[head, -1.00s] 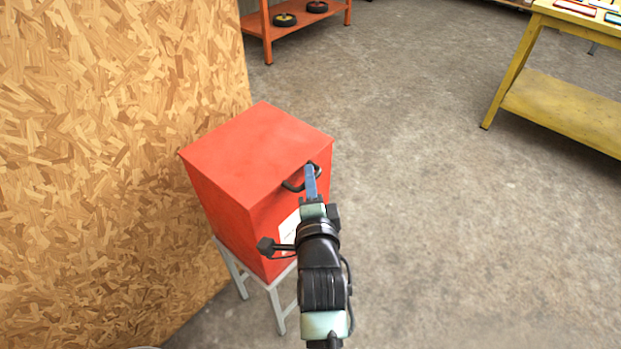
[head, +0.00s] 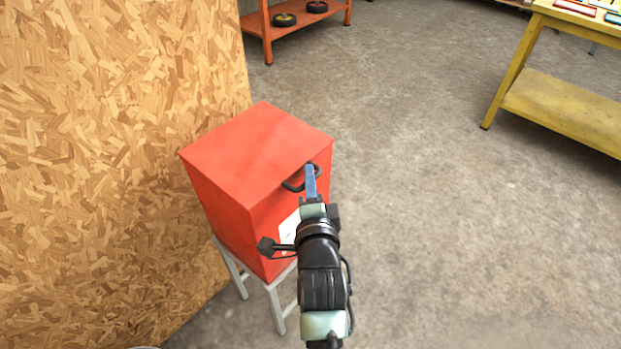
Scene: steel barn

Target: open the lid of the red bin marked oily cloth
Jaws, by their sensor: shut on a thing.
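The red bin (head: 225,205) stands on a pale metal stand, and its flat lid (head: 255,150) lies closed on top. A dark curved handle (head: 291,186) sits at the lid's front edge. My gripper (head: 311,178) reaches the front of the bin from below in the picture, and its blue fingers are shut on the handle. A white label (head: 289,228) on the bin's front is partly hidden by my arm, and its writing cannot be read.
A chipboard wall (head: 110,150) stands close on the bin's left. An orange shelf (head: 300,20) with black wheels is behind. A yellow workbench (head: 560,105) is at the upper right. The concrete floor right of the bin is clear.

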